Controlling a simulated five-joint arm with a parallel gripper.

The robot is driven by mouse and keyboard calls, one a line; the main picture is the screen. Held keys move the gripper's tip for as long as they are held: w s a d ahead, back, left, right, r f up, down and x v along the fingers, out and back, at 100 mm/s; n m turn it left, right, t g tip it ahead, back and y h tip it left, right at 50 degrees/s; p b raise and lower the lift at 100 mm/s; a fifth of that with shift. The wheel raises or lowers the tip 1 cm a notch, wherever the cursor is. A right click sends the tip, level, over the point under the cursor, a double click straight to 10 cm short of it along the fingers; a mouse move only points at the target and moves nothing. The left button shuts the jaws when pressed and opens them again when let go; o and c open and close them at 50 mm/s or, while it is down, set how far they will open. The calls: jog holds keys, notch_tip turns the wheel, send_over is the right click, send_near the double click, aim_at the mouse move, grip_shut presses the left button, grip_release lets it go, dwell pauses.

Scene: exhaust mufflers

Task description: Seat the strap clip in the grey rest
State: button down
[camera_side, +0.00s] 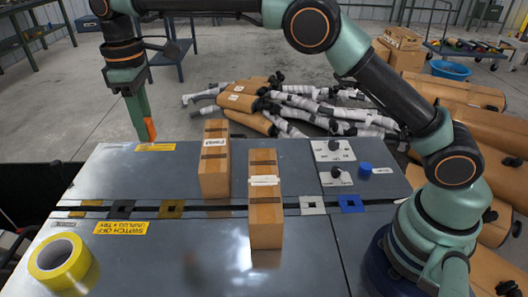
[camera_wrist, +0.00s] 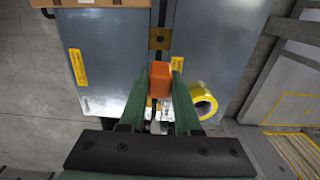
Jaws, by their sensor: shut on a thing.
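My gripper (camera_side: 143,122) is shut on an orange block-like piece, which I take for the strap clip (camera_side: 150,129). It holds the clip above the left part of the grey bench. In the wrist view the clip (camera_wrist: 160,80) sits between the two green fingers (camera_wrist: 160,100), which hide part of it. The grey rest (camera_side: 313,205) is a small pale square plate with a dark hole, on the slot across the bench. It lies well to the right of my gripper, beyond two brown boxes. I cannot make it out in the wrist view.
Two upright brown boxes (camera_side: 214,160) (camera_side: 265,200) stand mid-bench between clip and grey rest. Brass (camera_side: 172,209), black (camera_side: 120,209) and blue (camera_side: 350,203) plates share the slot. A yellow tape roll (camera_side: 60,262) lies front left.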

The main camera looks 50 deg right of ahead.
aim_at(150, 117)
jog(key=shift+r, duration=1.95)
jog(key=shift+s+d+r, duration=0.15)
jog(key=shift+d+r, duration=0.35)
jog(key=shift+d, duration=0.2)
jog(key=s+d+r, duration=0.2)
jog(key=s+d, duration=0.4)
jog(key=d, duration=0.3)
jog(key=s+d+r, duration=0.3)
jog(key=s+d, duration=0.3)
jog(key=d, duration=0.2)
jog(key=s+d+f, duration=0.3)
jog(key=s, duration=0.3)
jog(key=s+d+f, duration=0.4)
jog(key=s, duration=0.3)
notch_tip(150, 117, down, 17)
jog(key=shift+w+a, duration=0.25)
jog(key=shift+a, duration=0.05)
jog(key=shift+f, duration=2.85)
